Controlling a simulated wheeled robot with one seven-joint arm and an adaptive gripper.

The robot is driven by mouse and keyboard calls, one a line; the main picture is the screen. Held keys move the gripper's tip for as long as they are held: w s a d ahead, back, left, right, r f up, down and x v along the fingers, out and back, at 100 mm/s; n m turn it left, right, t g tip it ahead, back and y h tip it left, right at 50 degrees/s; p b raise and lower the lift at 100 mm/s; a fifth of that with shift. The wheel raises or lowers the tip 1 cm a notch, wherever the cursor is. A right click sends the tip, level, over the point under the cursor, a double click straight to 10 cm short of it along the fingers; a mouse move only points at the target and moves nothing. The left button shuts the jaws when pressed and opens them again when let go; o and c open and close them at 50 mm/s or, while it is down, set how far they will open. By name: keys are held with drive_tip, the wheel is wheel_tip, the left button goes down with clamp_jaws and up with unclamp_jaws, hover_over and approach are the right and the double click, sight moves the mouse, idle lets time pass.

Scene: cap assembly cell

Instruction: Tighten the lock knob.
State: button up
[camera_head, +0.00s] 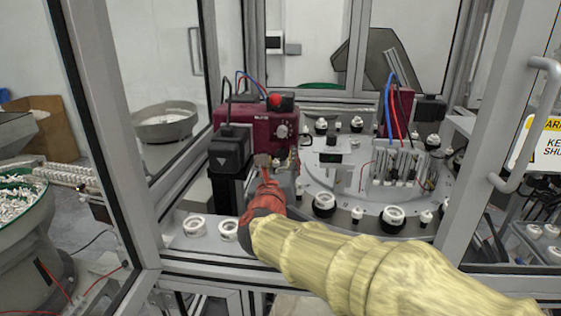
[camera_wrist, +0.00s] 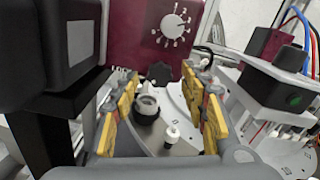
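The lock knob (camera_wrist: 158,73) is a small black lobed knob at the lower edge of the dark red box (camera_wrist: 128,35), next to white lettering that reads "LOCK". A white dial (camera_wrist: 176,27) with a number scale sits above it; the dial also shows in the head view (camera_head: 282,131). My gripper (camera_wrist: 164,88) is open, its yellow-padded fingers apart on either side of the knob's line of view. Nothing is between the fingers, and the knob appears beyond the fingertips. In the head view my gripper (camera_head: 264,168) is in front of the red box (camera_head: 240,124); I cannot make out the knob there.
A black block (camera_head: 230,150) stands close at the left of my gripper. A round turntable (camera_head: 340,190) with black-and-white parts lies at the right. White rings (camera_head: 195,226) sit at the front ledge. Metal frame posts (camera_head: 115,130) border the opening.

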drive_tip(key=shift+c, duration=1.1)
drive_tip(key=c, duration=0.7)
drive_tip(key=shift+c, duration=0.8)
